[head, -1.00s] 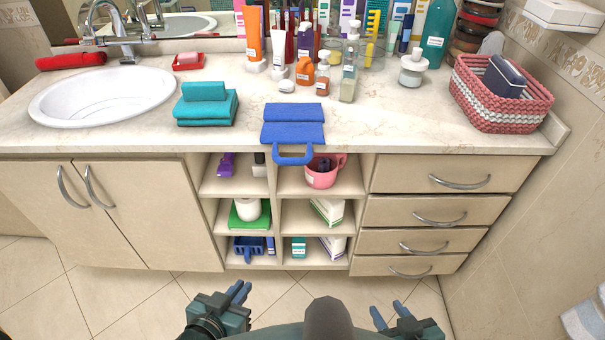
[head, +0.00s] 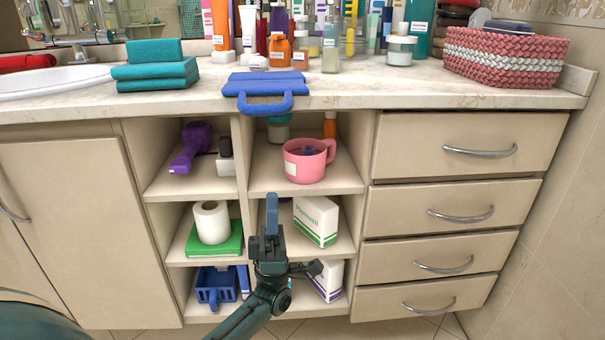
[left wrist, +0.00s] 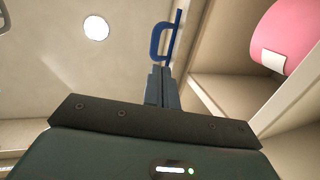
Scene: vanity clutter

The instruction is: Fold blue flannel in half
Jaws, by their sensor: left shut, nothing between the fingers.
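The blue flannel (head: 265,83) lies flat on the countertop at its front edge. Its loop-shaped handle (head: 265,108) sticks out over the edge. My left gripper (head: 271,200) is upright in front of the open shelves, below the loop and apart from it. Its fingers are shut together and empty. In the left wrist view, looking up, the shut fingertips (left wrist: 162,72) point toward the flannel's blue loop (left wrist: 155,42), which shows beyond them. My right gripper is not in view.
A pink mug (head: 305,165) stands on the shelf behind my left gripper. A teal towel stack (head: 155,75) lies left of the flannel, and several bottles stand behind it. A woven basket (head: 505,58) is at the right.

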